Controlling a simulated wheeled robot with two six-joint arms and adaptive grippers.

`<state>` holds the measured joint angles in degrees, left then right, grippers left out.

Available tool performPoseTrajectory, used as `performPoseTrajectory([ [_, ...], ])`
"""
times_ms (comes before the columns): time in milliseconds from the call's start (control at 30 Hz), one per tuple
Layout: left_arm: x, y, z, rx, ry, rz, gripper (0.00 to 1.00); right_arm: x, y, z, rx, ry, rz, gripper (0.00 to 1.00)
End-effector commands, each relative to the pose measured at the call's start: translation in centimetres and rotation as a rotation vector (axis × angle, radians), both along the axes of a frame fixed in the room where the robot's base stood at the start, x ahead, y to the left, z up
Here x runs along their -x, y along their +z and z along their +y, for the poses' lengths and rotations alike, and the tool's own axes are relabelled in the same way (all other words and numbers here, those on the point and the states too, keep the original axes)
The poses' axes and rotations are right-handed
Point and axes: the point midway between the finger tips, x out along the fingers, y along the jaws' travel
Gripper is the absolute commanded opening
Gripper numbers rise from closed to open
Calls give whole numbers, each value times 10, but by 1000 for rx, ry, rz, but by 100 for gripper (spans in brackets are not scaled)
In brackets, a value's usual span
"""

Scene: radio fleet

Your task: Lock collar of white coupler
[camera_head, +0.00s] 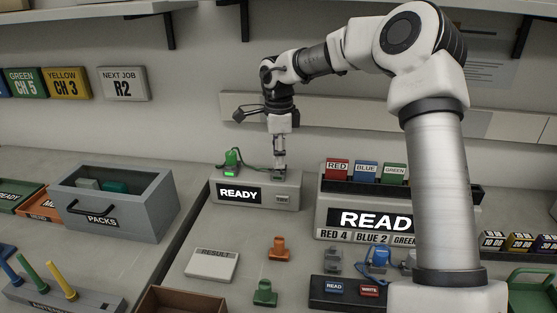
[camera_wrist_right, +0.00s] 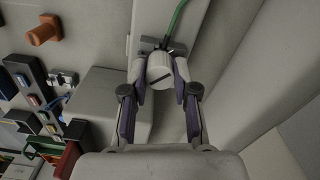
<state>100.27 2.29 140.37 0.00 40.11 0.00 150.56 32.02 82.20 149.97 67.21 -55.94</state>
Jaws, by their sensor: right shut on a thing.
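The white coupler (camera_wrist_right: 160,79) shows in the right wrist view as a round white collar with a dark slot line across its face. A green cable (camera_wrist_right: 177,18) runs up from behind it. My right gripper (camera_wrist_right: 160,72) is shut on the collar, one finger on each side. In the head view my right gripper (camera_head: 280,165) points down at the right part of the grey READY unit (camera_head: 257,189), and hides most of the coupler there. I cannot tell the collar's turn from the head view. My left gripper is not in view.
A green-lit plug (camera_head: 231,163) stands on the READY unit's left, close to the gripper. Right of it is the READ console (camera_head: 330,209) with radio packs. A PACKS drawer (camera_head: 110,205), a RESULT plate (camera_head: 211,264) and orange and green pieces lie around.

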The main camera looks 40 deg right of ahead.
Motion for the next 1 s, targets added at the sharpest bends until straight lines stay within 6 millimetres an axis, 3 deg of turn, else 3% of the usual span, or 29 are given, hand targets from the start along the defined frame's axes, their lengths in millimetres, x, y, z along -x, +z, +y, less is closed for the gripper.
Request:
performPoseTrajectory([
  [300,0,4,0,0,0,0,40,1,-1,0,-2,-33,5,4],
  [700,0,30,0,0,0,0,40,1,-2,1,-2,-380,8,4],
  [1000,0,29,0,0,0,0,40,1,-4,1,-2,-405,6,4],
])
